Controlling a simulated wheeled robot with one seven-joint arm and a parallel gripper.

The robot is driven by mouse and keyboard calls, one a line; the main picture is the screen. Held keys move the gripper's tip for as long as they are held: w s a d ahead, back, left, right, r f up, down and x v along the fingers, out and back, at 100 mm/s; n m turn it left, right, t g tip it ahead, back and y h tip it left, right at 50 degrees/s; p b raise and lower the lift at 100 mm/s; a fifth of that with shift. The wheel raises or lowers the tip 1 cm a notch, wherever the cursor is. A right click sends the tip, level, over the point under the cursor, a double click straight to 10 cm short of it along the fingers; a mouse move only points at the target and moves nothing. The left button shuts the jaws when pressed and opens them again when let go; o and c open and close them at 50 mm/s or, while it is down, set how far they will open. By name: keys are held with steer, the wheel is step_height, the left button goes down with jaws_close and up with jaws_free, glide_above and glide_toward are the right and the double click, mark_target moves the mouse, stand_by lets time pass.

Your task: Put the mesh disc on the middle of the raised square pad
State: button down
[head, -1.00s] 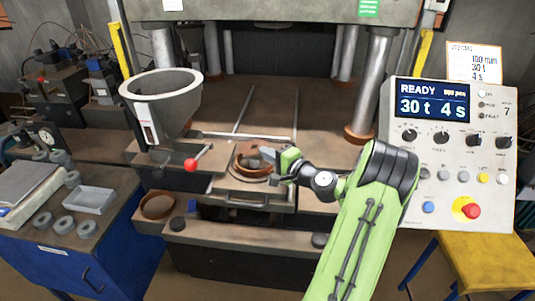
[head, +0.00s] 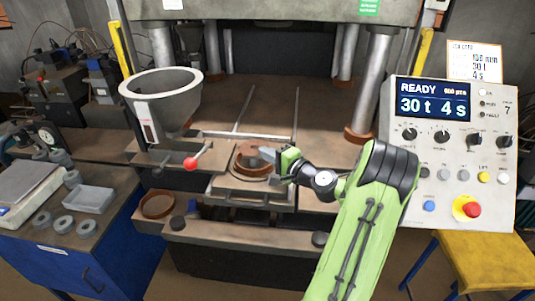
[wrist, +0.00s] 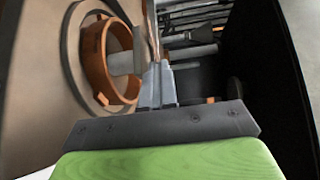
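My gripper (head: 268,154) is at the right side of an orange-brown ring (head: 251,158) on the sliding plate (head: 230,187) of the press. In the wrist view its two grey fingers (wrist: 157,82) are close together, with the ring (wrist: 107,62) to their left. A thin strip extends beyond the fingers; I cannot tell whether it is a held disc seen edge-on or background. I cannot clearly make out the mesh disc or the raised square pad in either view.
A grey hopper (head: 160,100) and a red-knobbed lever (head: 191,164) stand left of the ring. The control box (head: 450,150) is at right. Another brown ring (head: 158,205) lies at lower left. Grey discs (head: 63,224) and a grey tray (head: 88,200) rest on the blue cabinet.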

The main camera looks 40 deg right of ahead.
steer(key=shift+f+b, duration=0.55)
steer(key=shift+f, duration=0.15)
stand_by(1.0)
steer(key=c, duration=1.6)
jaws_free()
steer(key=shift+o, duration=0.2)
steer(key=shift+s, duration=0.1)
steer(key=shift+s+f, duration=0.15)
steer(key=shift+f, duration=0.05)
steer(key=shift+s+b, duration=0.3)
steer(key=shift+s, duration=0.35)
steer(key=shift+s+r, duration=0.25)
steer(key=shift+s, duration=0.2)
steer(key=shift+s+r, duration=0.2)
steer(key=shift+s, duration=0.25)
steer(key=shift+o, duration=0.3)
